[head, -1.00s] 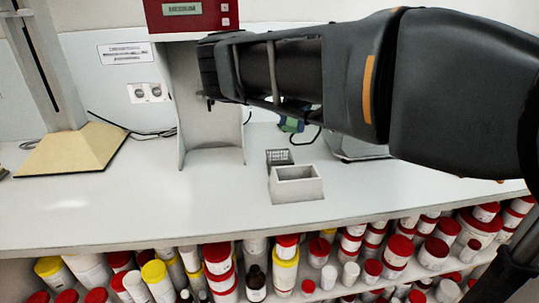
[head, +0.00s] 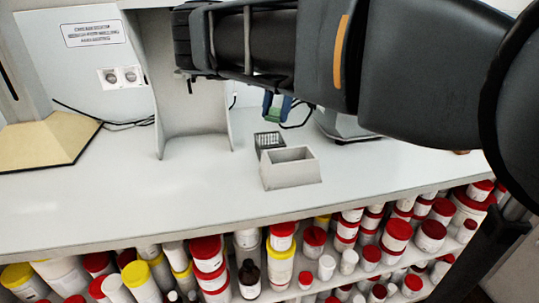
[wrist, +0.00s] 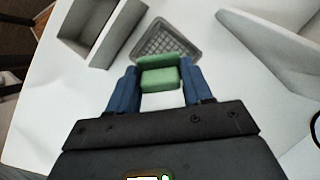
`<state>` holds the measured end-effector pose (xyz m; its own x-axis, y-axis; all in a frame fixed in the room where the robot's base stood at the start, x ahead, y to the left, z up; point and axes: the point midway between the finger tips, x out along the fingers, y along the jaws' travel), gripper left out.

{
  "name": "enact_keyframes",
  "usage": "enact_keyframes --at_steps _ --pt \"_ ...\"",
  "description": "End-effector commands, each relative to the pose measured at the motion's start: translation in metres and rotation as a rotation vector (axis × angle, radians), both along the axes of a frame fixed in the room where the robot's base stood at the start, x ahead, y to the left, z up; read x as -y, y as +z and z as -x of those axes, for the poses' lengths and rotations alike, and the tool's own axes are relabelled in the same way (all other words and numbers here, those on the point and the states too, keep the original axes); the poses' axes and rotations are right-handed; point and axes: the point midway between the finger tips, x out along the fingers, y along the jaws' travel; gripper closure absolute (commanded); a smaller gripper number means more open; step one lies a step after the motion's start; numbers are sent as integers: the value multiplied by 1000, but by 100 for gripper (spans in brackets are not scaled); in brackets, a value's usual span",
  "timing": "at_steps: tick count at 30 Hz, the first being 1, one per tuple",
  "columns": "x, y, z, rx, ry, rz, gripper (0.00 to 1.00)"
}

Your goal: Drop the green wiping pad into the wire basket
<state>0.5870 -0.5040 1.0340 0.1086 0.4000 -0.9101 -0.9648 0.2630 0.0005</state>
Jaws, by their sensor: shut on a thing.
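The green wiping pad (wrist: 159,77) is held between the two blue fingers of my gripper (wrist: 160,84) in the wrist view. My gripper is shut on it. The wire basket (wrist: 167,42) is dark and shows just beyond the pad in the wrist view; the pad overlaps its near edge in the picture. In the head view the wire basket (head: 268,140) stands on the counter behind a white box. There my gripper (head: 276,110) and the green pad (head: 274,115) show above and slightly behind the basket, partly hidden by my arm.
A white open box (head: 290,170) stands right beside the basket; it also shows in the wrist view (wrist: 101,35). A grey device (head: 345,125) stands to the right. A white upright panel (head: 190,110) is to the left. Jars (head: 280,260) fill the shelf below.

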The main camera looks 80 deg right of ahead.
Motion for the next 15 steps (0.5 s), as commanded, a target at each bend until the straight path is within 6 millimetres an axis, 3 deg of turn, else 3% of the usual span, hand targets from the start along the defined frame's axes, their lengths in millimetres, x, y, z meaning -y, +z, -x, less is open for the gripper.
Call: enact_keyframes --at_steps 11,12,15 --pt "0 -3 0 1 0 0 74" --pt "0 -3 0 1 0 0 47" --pt "0 -3 0 0 0 0 38"
